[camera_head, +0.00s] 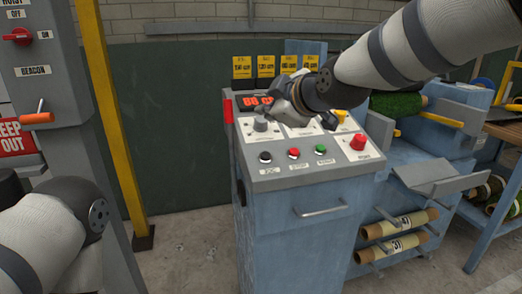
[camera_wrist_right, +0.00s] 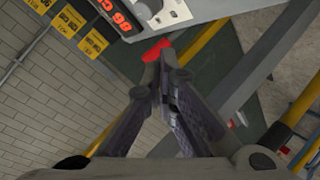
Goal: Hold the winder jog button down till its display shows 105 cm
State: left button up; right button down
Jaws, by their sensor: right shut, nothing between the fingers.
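The grey winder console (camera_head: 330,176) stands in the middle of the head view. Its jog button (camera_head: 265,157) is the black one at the front left of the sloped top, with nothing on it. The display (camera_head: 256,100) has red digits that look like 86 or 88 followed by cm, partly hidden by my right gripper. It also shows in the right wrist view (camera_wrist_right: 121,15). My right gripper (camera_head: 274,108) is shut and empty, above the console's back left, behind the jog button. In the wrist view its fingertips (camera_wrist_right: 163,62) meet. My left gripper is out of view.
A red button (camera_head: 294,153) and a green button (camera_head: 320,149) sit right of the jog button. A large red knob (camera_head: 358,142) is farther right. A grey knob (camera_head: 261,124) stands behind the jog button. A yellow post (camera_head: 110,120) stands left of the console.

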jog(key=b, duration=0.3)
send_over(266, 155)
jog(key=s, duration=0.3)
jog(key=f, duration=0.7)
jog(key=shift+w, duration=0.25)
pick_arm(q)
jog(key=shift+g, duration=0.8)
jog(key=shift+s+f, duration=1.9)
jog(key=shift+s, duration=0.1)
pick_arm(e)
jog(key=shift+w+a+f, duration=0.1)
jog(key=shift+w+f, duration=0.3)
jog(key=shift+f, duration=0.35)
jog(key=shift+w+f, duration=0.15)
jog(key=shift+f, duration=0.2)
